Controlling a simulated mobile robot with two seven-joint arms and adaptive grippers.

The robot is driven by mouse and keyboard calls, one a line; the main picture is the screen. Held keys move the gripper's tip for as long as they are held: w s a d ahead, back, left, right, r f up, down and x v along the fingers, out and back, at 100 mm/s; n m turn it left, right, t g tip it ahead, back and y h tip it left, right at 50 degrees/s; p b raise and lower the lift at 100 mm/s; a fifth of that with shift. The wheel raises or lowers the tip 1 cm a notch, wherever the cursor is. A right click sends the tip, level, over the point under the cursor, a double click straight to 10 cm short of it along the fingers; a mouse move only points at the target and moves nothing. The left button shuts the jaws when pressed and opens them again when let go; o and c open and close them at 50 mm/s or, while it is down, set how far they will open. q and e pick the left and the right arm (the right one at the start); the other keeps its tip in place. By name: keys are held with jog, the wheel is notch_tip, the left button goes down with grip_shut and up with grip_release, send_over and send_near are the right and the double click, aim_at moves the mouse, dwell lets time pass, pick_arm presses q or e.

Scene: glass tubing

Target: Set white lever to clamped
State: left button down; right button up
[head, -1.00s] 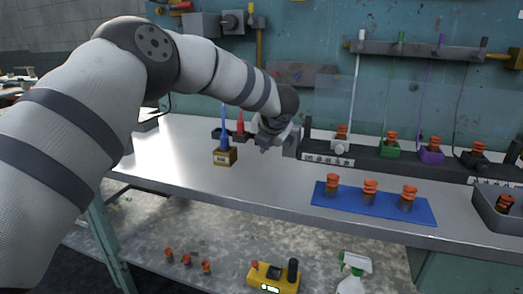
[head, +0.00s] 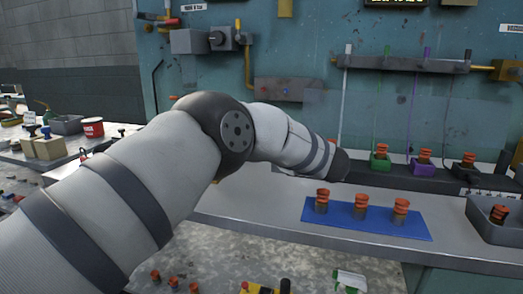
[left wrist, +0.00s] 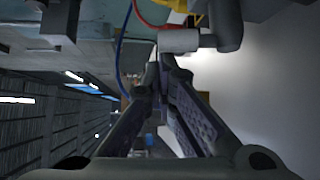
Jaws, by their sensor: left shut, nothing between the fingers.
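In the head view, a white-topped upright piece (head: 348,49) stands at the left end of the wall rail, with a thin white line hanging below it. I cannot tell whether this is the white lever, or how it is set. The white station below is mostly hidden behind my left arm. My left gripper is hidden in the head view. In the left wrist view, my left gripper (left wrist: 158,65) is shut and empty, its fingertips close to a pale cylinder (left wrist: 178,41) joined to a grey rounded part (left wrist: 227,25). I cannot tell if they touch. My right gripper is not in view.
Green (head: 380,160) and purple (head: 422,168) holders with orange-topped pieces stand right of my arm. A blue mat (head: 340,226) with three orange-topped pieces lies in front. A grey bin (head: 488,230) is at right. Blue (left wrist: 119,50) and red (left wrist: 148,24) tubes run near my fingers.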

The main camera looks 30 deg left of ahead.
pick_arm(q)
jog(key=shift+w+d+r+m+t+y+b, duration=0.1)
jog(key=shift+w+d+m+t+y+b, duration=0.1)
jog(key=shift+d+m+t+y+b, duration=0.5)
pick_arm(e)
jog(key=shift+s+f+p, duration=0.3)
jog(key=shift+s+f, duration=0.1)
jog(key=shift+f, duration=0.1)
pick_arm(q)
jog(key=shift+a, duration=0.15)
jog(key=shift+s, duration=0.1)
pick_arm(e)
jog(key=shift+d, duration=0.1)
